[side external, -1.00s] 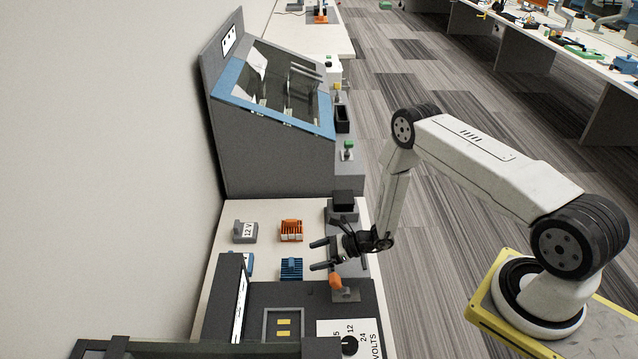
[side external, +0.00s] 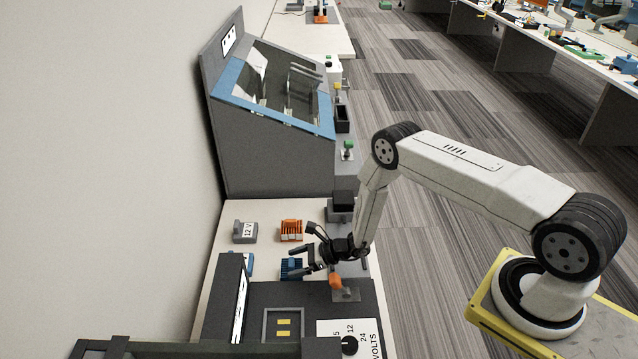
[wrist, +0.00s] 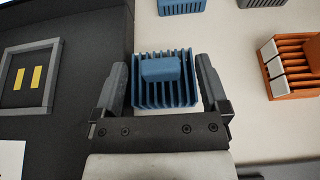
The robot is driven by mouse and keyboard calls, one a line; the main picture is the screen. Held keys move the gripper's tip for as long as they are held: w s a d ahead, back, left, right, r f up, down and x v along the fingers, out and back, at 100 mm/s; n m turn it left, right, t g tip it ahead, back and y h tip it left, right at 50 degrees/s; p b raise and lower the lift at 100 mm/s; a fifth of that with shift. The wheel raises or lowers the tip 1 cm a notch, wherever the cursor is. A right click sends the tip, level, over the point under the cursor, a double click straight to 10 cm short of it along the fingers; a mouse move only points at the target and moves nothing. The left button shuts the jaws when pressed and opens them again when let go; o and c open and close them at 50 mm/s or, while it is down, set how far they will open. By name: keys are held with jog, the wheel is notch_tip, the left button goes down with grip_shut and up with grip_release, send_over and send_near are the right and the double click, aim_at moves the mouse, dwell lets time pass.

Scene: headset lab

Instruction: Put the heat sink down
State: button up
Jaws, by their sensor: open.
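The blue finned heat sink (side external: 286,266) sits on the pale bench top. In the wrist view the heat sink (wrist: 165,90) lies between my two fingers, with a raised block along its middle and a gap to the finger on each side. My gripper (side external: 299,253) is open and reaches over it from the right. In the wrist view my gripper (wrist: 160,66) has its fingers spread on either side of the heat sink. In the side view the fingers hide part of it.
An orange finned block (side external: 291,230) and a grey block marked 12 V (side external: 245,232) stand behind it. A dark panel with a square frame (wrist: 30,77) lies at left in the wrist view. Another blue block (wrist: 182,5) is nearby.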

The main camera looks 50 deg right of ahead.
jog(key=shift+w+a+f, duration=0.3)
jog(key=shift+w+a, duration=0.15)
jog(key=shift+w, duration=0.05)
grip_shut()
dwell(0.4)
